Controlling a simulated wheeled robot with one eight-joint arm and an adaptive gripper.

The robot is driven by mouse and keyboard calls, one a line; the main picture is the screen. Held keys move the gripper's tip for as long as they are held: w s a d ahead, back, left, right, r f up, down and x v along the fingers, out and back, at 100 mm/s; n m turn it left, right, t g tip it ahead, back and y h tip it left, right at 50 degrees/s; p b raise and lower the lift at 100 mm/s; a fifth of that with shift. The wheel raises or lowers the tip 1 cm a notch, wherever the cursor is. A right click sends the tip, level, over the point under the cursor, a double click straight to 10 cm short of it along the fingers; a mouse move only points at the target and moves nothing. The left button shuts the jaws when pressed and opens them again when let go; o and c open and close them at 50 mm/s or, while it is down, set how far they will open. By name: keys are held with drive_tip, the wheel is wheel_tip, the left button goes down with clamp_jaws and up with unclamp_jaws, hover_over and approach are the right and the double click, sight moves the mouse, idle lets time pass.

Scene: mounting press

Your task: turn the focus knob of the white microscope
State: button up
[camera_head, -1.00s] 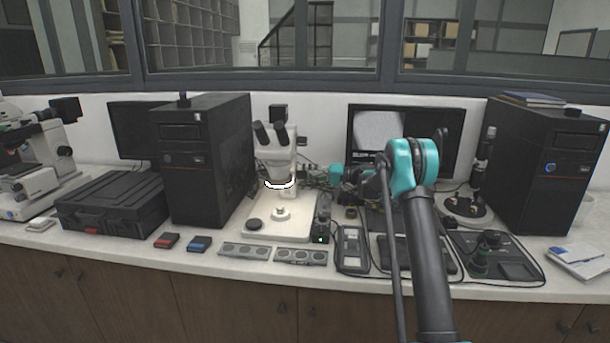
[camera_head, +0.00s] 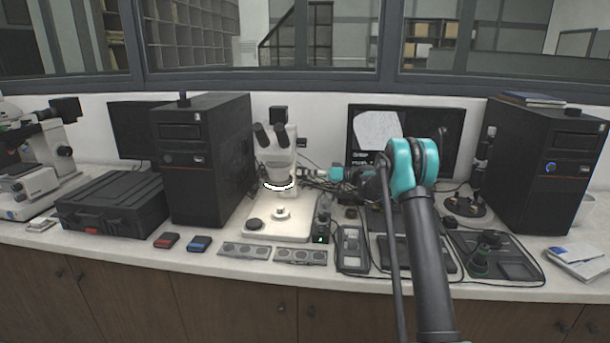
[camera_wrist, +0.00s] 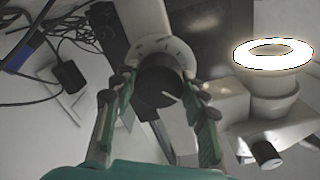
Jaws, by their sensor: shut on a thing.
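The white microscope (camera_head: 275,168) stands on the bench left of the middle, with black eyepieces and a lit ring light (camera_wrist: 273,54). In the wrist view its dark round focus knob (camera_wrist: 158,82) sits in front of a white marked dial, with a pale index line on its face. My gripper (camera_wrist: 160,96) has a finger on either side of the knob and is shut on it. In the head view my gripper is small at the right side of the microscope, and the knob is hard to make out there.
A black computer tower (camera_head: 205,160) stands close left of the microscope. Sample trays (camera_head: 275,252) and a small control box (camera_head: 352,248) lie in front. A monitor (camera_head: 440,130) is behind my arm. Cables (camera_wrist: 45,40) run beside the knob.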

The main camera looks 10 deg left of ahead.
drive_tip(key=shift+f, duration=0.1)
idle(0.3)
drive_tip(key=o, duration=1.2)
drive_tip(key=shift+c, duration=0.2)
drive_tip(key=d, duration=1.2)
drive_tip(key=shift+s, duration=0.35)
